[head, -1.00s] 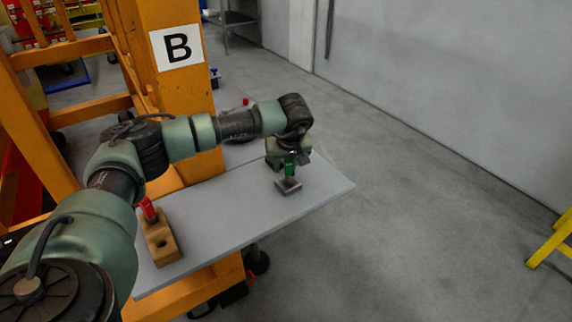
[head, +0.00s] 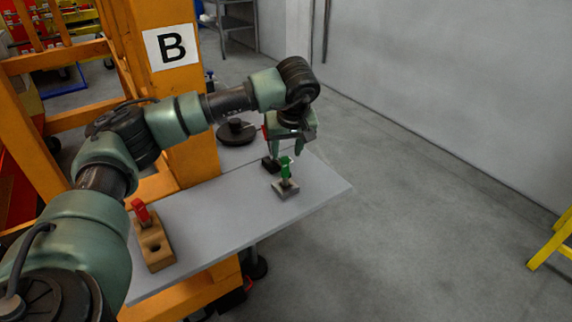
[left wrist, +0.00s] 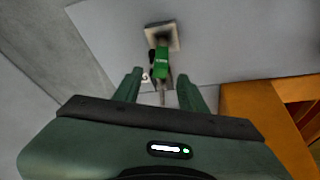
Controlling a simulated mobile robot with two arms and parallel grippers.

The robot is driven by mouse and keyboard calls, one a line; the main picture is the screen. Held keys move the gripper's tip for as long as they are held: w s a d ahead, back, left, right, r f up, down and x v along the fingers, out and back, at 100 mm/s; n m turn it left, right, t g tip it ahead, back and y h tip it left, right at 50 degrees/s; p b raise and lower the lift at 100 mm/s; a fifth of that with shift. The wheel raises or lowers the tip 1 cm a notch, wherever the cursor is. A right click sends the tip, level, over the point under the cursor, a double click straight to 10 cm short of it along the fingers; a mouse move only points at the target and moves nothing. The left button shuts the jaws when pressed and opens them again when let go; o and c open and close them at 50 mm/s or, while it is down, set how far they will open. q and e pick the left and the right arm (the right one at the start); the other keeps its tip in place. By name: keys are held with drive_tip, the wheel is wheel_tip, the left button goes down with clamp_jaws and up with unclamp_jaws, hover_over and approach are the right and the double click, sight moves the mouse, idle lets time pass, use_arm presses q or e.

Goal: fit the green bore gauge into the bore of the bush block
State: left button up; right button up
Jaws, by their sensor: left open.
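The green bore gauge (head: 286,168) stands roughly upright on the small grey bush block (head: 287,190), near the right end of the table. Its stem shows between the green body and the block; how deep it sits in the bore cannot be told. My left gripper (head: 288,148) is open just above and around the gauge's top, apart from the block. In the left wrist view the green gauge (left wrist: 162,60) shows between and beyond the spread fingers, with the bush block (left wrist: 174,36) behind it. My right gripper is not in view.
A wooden block (head: 156,252) with a red-handled piece (head: 140,210) and an open hole stands at the table's left. A small black block (head: 270,163) lies close behind the gauge. A dark round base (head: 236,132) is further back. The table (head: 220,215) between is clear.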

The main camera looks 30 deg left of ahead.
use_arm(q)
drive_tip(key=shift+v, duration=1.7)
